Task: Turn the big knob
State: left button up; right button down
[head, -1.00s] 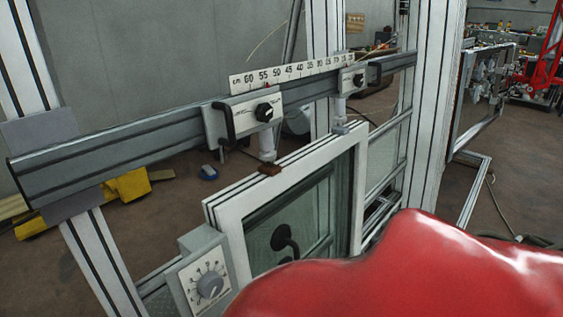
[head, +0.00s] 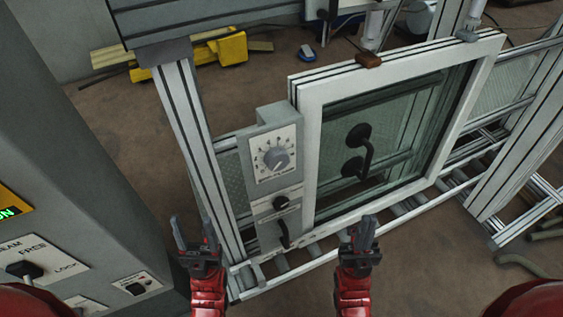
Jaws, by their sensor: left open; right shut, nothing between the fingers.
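The big knob (head: 276,158) is a round grey dial on a white scale plate, high on the front of a grey control box (head: 262,212). A smaller black knob (head: 280,203) and a black lever (head: 283,235) sit below it on the same box. My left gripper (head: 194,232) is open, below and to the left of the box, touching nothing that I can see. My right gripper (head: 361,230) is shut and empty, below and to the right of the box, in front of the window frame's lower edge.
A white-framed window (head: 310,150) with a black handle (head: 360,150) stands right of the box. An aluminium post (head: 190,130) rises at its left. A grey cabinet (head: 70,150) with switches fills the left side. Yellow blocks (head: 222,52) lie on the floor behind.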

aim_at(276, 160)
jog(key=u, duration=1.75)
jog(key=k+j+z, duration=0.5)
jog(key=k, duration=0.35)
jog(key=i+l, duration=0.3)
jog(key=i, duration=0.1)
